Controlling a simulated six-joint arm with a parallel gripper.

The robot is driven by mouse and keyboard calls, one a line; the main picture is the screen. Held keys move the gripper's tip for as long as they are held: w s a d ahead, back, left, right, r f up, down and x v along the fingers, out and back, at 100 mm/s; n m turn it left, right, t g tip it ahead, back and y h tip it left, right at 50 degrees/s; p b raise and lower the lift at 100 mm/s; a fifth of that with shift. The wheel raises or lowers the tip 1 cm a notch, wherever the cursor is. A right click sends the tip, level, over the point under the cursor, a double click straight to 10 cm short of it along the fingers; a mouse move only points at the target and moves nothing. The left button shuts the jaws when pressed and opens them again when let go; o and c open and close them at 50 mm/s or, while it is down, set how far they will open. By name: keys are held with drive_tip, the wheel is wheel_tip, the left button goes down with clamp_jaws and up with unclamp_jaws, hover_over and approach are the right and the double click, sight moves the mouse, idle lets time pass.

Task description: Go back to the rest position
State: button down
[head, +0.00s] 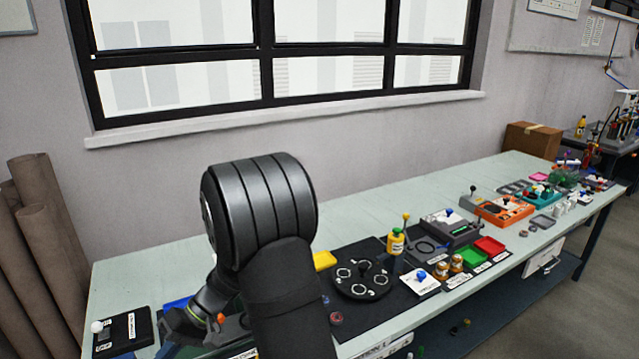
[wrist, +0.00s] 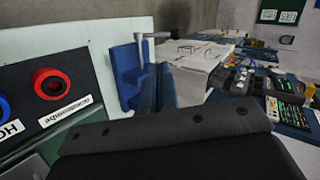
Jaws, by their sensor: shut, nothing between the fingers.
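My gripper (head: 182,326) is at the lower left of the head view, low over the left part of the bench and partly hidden by my arm. It is shut and empty. A dark panel with a red ring (wrist: 51,84) and part of a blue ring is at the left of that view.
The long pale bench (head: 225,245) runs under the window. A black box (head: 124,332) lies at the left end. The bench's back strip is clear.

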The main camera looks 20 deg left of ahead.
wheel_tip(320, 180, up, 8)
drive_tip(key=w+d+n+t+h, duration=0.1)
drive_tip(key=w+n+t+h, duration=0.1)
drive_tip(key=n+t+h, duration=0.3)
drive_tip(key=shift+n, duration=2.4)
drive_tip(key=shift+c, duration=2.3)
unclamp_jaws()
drive_tip(key=shift+s, duration=0.1)
drive_tip(key=o, duration=0.3)
drive_tip(key=shift+s+a, duration=0.15)
drive_tip(key=shift+a, duration=0.05)
drive_tip(key=shift+o, duration=0.8)
drive_tip(key=s+a+r+m+t+h, duration=0.1)
drive_tip(key=s+a+m+t, duration=0.1)
drive_tip(key=s+a+m, duration=0.5)
drive_tip(key=shift+s+a+r, duration=0.25)
drive_tip(key=shift+s+a, duration=0.15)
drive_tip(key=shift+s, duration=0.25)
drive_tip(key=s+a+r+m+t, duration=0.2)
drive_tip(key=s+a+m, duration=0.3)
drive_tip(key=s+m, duration=0.3)
drive_tip(key=shift+n, duration=0.7)
drive_tip(key=f, duration=0.6)
drive_tip(key=s+f, duration=0.1)
drive_tip(key=f, duration=0.3)
drive_tip(key=shift+s+a, duration=0.1)
drive_tip(key=shift+a, duration=0.25)
